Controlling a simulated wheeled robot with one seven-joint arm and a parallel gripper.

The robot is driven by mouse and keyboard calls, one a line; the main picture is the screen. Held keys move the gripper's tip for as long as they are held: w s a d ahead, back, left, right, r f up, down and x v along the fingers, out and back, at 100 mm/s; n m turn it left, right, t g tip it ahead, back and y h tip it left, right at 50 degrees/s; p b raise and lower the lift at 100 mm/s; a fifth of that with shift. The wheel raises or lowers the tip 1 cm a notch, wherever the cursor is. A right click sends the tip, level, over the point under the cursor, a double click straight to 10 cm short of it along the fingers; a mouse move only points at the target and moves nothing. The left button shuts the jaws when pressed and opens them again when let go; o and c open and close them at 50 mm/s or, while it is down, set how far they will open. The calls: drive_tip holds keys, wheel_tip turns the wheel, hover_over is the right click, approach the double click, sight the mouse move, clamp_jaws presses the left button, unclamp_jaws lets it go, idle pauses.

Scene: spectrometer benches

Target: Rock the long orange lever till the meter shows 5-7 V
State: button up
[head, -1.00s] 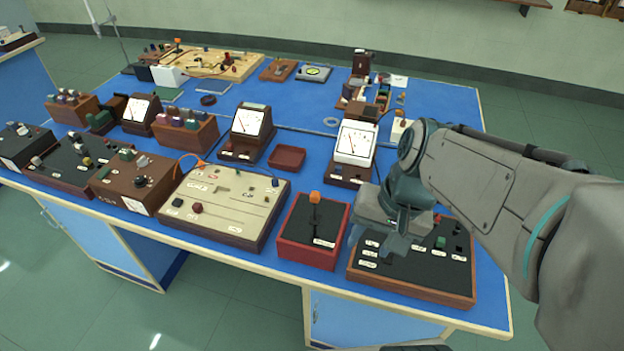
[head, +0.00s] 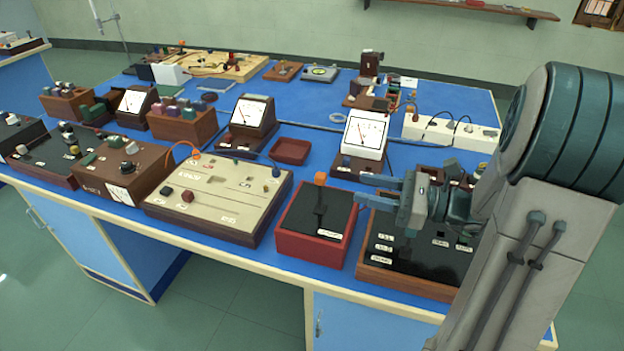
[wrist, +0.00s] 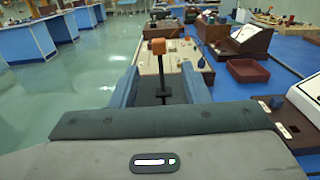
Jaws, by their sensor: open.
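The orange-tipped lever (head: 320,178) stands on a black stem on a red box with a black top (head: 300,218) at the front edge of the bench. In the wrist view the orange knob (wrist: 158,46) and its stem show ahead, between the finger lines. My gripper (head: 358,189) is open and level, pointing left, just right of the lever. Its two fingers (wrist: 160,85) appear either side of the stem in the wrist view; I cannot tell whether they reach around it. A white meter (head: 365,130) stands behind the lever box; its reading is too small to make out.
A black-topped board (head: 400,280) lies below my gripper. A cream panel (head: 235,205) is left of the lever box. A dark-cased meter (head: 250,112) and a red tray (head: 290,151) stand behind. A white power strip (head: 440,130) is at the right.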

sight(326, 180)
drive_tip(key=x, duration=1.2)
drive_tip(key=shift+a, duration=0.15)
clamp_jaws()
